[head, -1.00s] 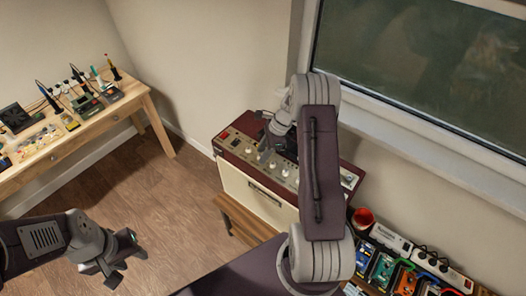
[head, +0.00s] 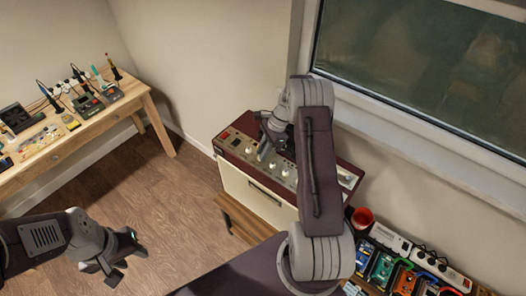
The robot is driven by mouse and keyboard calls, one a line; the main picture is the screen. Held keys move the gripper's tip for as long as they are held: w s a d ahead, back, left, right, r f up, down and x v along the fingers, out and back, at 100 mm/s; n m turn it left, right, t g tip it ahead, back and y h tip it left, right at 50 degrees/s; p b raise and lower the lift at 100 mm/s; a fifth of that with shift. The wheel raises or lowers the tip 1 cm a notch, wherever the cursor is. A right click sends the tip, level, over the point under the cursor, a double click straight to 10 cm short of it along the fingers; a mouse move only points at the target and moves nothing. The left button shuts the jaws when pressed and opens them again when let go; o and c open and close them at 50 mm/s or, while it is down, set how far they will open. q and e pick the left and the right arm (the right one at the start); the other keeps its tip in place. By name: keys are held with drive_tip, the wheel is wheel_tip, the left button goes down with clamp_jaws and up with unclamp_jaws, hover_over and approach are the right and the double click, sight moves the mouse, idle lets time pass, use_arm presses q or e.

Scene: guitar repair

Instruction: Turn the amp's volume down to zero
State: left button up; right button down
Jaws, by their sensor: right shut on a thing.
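The amp (head: 260,195) is a cream cabinet with a dark red top and a sloped control panel bearing a row of pale knobs. My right gripper (head: 262,155) reaches down to this panel and is shut on a knob there. The fingers hide that knob, and its label and setting are too small to read. Other knobs (head: 285,172) show to the right of the fingers. My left gripper (head: 122,262) is open and empty above the floor at the lower left, well away from the amp.
The amp stands on a wooden stand (head: 245,217) by the wall and window. A wooden workbench (head: 75,137) with tools is at the left. At the lower right are a red cup (head: 362,217), power strips (head: 440,268) and several coloured pedals. The floor between is clear.

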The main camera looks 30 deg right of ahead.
drive_tip(key=n, duration=0.1)
drive_tip(key=n+g, duration=0.1)
drive_tip(key=shift+w+n, duration=0.25)
drive_tip(key=shift+n, duration=0.15)
drive_tip(key=n+g, duration=0.1)
drive_tip(key=n, duration=0.2)
drive_tip(key=shift+w+n, duration=0.15)
drive_tip(key=shift+n, duration=0.25)
drive_tip(key=n+g, duration=0.1)
drive_tip(key=n, duration=0.1)
drive_tip(key=n+h, duration=0.1)
drive_tip(key=n, duration=0.1)
drive_tip(key=shift+w+a+g+b, duration=0.15)
drive_tip(key=shift+g+b, duration=0.2)
drive_tip(key=shift+g, duration=0.05)
drive_tip(key=shift+a+n+g+h, duration=0.15)
drive_tip(key=shift+n+h, duration=0.25)
drive_tip(key=shift+n, duration=0.6)
drive_tip(key=shift+n+g+h, duration=0.25)
drive_tip(key=shift+n+h, duration=0.15)
drive_tip(key=shift+n, duration=0.6)
drive_tip(key=c, duration=1.3)
unclamp_jaws()
drive_tip(key=shift+r, duration=0.1)
